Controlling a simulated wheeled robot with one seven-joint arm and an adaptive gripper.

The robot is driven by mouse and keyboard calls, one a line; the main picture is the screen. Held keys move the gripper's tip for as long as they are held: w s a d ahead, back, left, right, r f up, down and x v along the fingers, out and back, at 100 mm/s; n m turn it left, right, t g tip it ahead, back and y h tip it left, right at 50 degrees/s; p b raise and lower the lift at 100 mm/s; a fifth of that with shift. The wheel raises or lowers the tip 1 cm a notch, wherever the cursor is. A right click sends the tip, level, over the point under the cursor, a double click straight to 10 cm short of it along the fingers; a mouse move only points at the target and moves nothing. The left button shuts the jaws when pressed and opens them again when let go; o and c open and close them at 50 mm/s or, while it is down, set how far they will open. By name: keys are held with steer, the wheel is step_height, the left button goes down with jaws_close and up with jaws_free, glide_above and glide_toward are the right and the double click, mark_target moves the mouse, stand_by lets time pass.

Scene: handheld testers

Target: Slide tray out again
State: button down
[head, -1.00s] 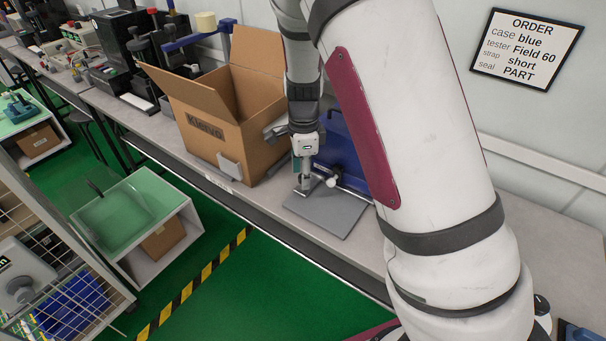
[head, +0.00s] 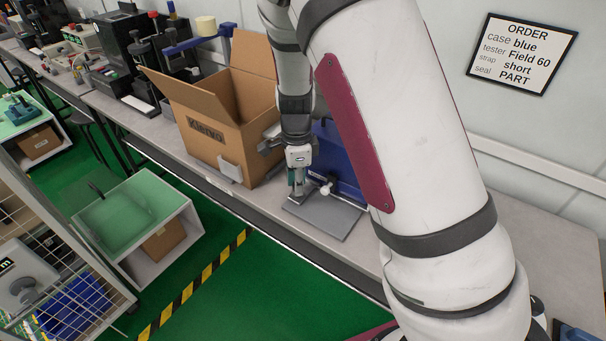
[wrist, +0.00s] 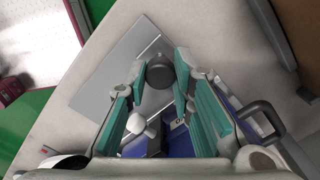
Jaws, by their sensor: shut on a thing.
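A blue machine (head: 340,160) stands on the bench, partly hidden behind my arm. A flat grey plate (head: 330,218) lies in front of it and also shows in the wrist view (wrist: 115,75). My gripper (head: 297,192) points down over the plate's left rear part. In the wrist view its teal-padded fingers (wrist: 160,75) are closed on a dark round knob (wrist: 160,70). I take this knob for the tray's handle; the tray itself cannot be clearly told from the plate. A white ball-ended lever (head: 326,189) is just right of the fingers.
An open cardboard box (head: 225,130) stands close left of my gripper. An order sign (head: 522,55) hangs on the wall. The bench's front edge is just before the plate. A wire rack (head: 50,260) and a low shelf (head: 135,220) stand on the floor.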

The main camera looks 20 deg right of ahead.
steer(key=s+a+p, duration=0.4)
steer(key=s+a, duration=0.1)
steer(key=a, duration=0.3)
steer(key=shift+s, duration=0.4)
steer(key=shift+a, duration=0.15)
steer(key=c, duration=1.4)
jaws_free()
steer(key=shift+s+a, duration=0.1)
steer(key=shift+o, duration=0.2)
step_height(320, 180, up, 12)
